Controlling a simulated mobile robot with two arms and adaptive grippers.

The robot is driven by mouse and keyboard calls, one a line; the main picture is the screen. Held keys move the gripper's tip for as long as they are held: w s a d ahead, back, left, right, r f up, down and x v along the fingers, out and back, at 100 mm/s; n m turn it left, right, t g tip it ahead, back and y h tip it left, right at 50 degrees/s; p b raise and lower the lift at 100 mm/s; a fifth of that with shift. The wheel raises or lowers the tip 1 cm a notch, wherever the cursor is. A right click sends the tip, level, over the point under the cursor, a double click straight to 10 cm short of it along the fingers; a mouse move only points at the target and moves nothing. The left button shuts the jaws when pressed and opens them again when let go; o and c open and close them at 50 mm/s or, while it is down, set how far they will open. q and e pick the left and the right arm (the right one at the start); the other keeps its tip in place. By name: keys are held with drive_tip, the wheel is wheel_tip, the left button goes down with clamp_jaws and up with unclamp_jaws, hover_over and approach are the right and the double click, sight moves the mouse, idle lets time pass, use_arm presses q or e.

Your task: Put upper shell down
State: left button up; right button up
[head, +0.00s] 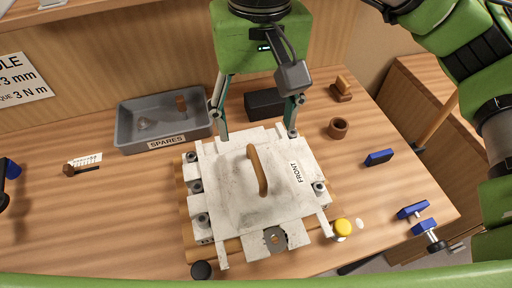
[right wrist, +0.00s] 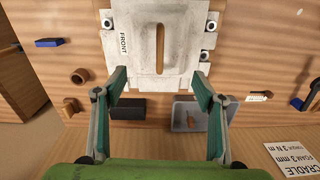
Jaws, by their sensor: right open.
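Whether the fingertips touch the shell is unclear. My left gripper is not in view.
A grey SPARES tray (head: 122,132) and a black block (head: 265,103) stand behind the shell. A brown ring (head: 338,128), blue-and-black pieces (head: 379,157) and a yellow knob (head: 342,228) lie to the right. Bench at left is mostly clear.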

drive_tip(key=o, duration=0.6)
drive_tip(key=shift+d+m, duration=0.2)
drive_tip(key=shift+m, duration=0.6)
drive_tip(key=m+g+y+b, duration=0.15)
drive_tip(key=m+y, duration=0.25)
drive_tip(key=m, duration=1.2)
approach(259, 161)
drive_tip(key=x, duration=0.3)
drive_tip(key=p+x, duration=0.1)
drive_tip(key=x, duration=0.1)
drive_tip(key=shift+s+a+f, duration=0.2)
drive_tip(key=shift+s+f, duration=0.05)
drive_tip(key=shift+s, duration=0.2)
drive_tip(key=x, duration=0.1)
drive_tip(key=p+x, duration=0.1)
drive_tip(key=x, duration=0.1)
drive_tip(key=p+x, duration=0.1)
drive_tip(key=x, duration=0.1)
drive_tip(key=shift+w, duration=0.35)
drive_tip(key=shift+f, duration=0.25)
